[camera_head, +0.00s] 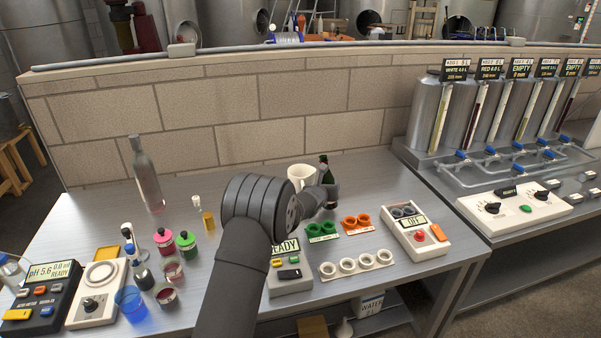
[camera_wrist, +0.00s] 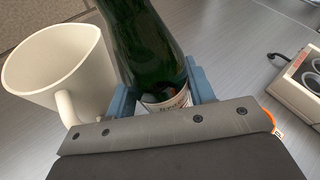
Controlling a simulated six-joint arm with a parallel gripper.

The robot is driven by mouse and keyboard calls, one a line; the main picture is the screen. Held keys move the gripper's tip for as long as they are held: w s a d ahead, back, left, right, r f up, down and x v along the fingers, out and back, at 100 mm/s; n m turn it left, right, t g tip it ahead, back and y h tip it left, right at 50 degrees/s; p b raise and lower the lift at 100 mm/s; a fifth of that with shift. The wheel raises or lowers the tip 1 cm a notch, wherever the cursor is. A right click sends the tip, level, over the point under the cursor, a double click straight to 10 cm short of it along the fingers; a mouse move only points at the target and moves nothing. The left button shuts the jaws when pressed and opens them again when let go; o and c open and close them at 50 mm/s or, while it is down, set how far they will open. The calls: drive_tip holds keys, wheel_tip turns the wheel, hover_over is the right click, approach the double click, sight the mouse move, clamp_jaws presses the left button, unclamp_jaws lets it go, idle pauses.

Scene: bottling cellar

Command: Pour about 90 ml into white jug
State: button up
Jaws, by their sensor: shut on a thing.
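The white jug (camera_head: 297,173) stands on the steel bench behind my arm, partly hidden by it. In the wrist view the jug (camera_wrist: 62,70) is at the left, with its mouth open and its handle towards my gripper. A dark green bottle (camera_head: 325,172) is just right of the jug. My gripper (camera_wrist: 163,92) is shut on the green bottle (camera_wrist: 148,45), with one blue-grey finger on each side above a white label. The bottle's neck is out of the wrist view. In the head view the fingers are mostly hidden by my arm. I see no liquid in the jug.
Green rings (camera_head: 322,230), orange rings (camera_head: 356,223) and a white box reading OFF (camera_head: 417,232) lie right of my arm. A clear bottle (camera_head: 147,178) and several small vessels stand at the left. A brick wall (camera_head: 230,115) closes the back.

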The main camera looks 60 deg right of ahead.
drive_tip(key=shift+w+f+m+t+h, duration=0.1)
drive_tip(key=shift+w+m+t+h, duration=0.35)
drive_tip(key=shift+m, duration=0.35)
drive_tip(key=shift+s+d, duration=0.1)
idle(0.9)
